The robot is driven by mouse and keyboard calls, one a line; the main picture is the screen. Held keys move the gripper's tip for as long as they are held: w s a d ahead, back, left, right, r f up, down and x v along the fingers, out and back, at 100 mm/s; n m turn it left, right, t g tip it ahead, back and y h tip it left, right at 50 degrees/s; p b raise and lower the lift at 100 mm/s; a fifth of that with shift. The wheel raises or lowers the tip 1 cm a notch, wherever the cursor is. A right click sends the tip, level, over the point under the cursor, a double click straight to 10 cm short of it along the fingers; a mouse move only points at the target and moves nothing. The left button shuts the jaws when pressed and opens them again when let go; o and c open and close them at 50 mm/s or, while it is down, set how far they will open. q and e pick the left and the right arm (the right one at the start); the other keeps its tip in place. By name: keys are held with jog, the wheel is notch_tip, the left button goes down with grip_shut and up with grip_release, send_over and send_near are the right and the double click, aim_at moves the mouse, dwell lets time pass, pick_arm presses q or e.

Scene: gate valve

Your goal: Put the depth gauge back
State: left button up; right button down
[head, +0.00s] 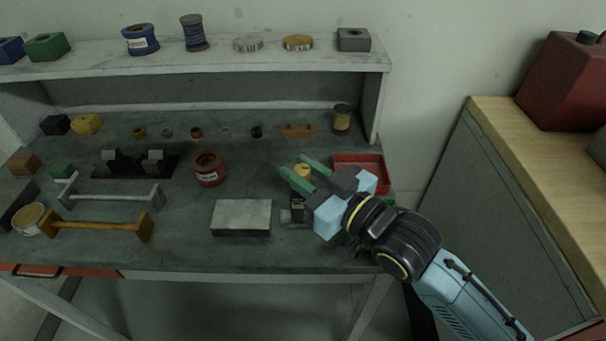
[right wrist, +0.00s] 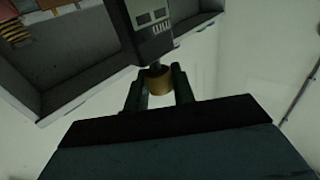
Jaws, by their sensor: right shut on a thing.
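My right gripper (head: 303,171) is above the bench's right part, its green fingers pointing left and away. They are closed around a round yellow-brass piece (head: 302,171), which I take to be part of the depth gauge. In the right wrist view the same brass piece (right wrist: 160,80) sits between the fingertips (right wrist: 160,92). A short dark neck runs from it towards a grey block with a small panel (right wrist: 151,17). In the head view a small dark device (head: 291,215) shows beside the gripper, partly hidden. Whether the two are the same, I cannot tell. My left gripper is out of view.
A grey block (head: 241,217) lies left of the gripper. A red tray (head: 372,163) stands behind my wrist. A shelf (head: 230,61) runs behind.

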dwell(0.3)
jog(key=c, duration=1.2)
grip_release()
jog(key=shift+f, duration=0.15)
jog(key=shift+o, duration=0.2)
jog(key=shift+r, duration=0.25)
jog(key=v, duration=1.2)
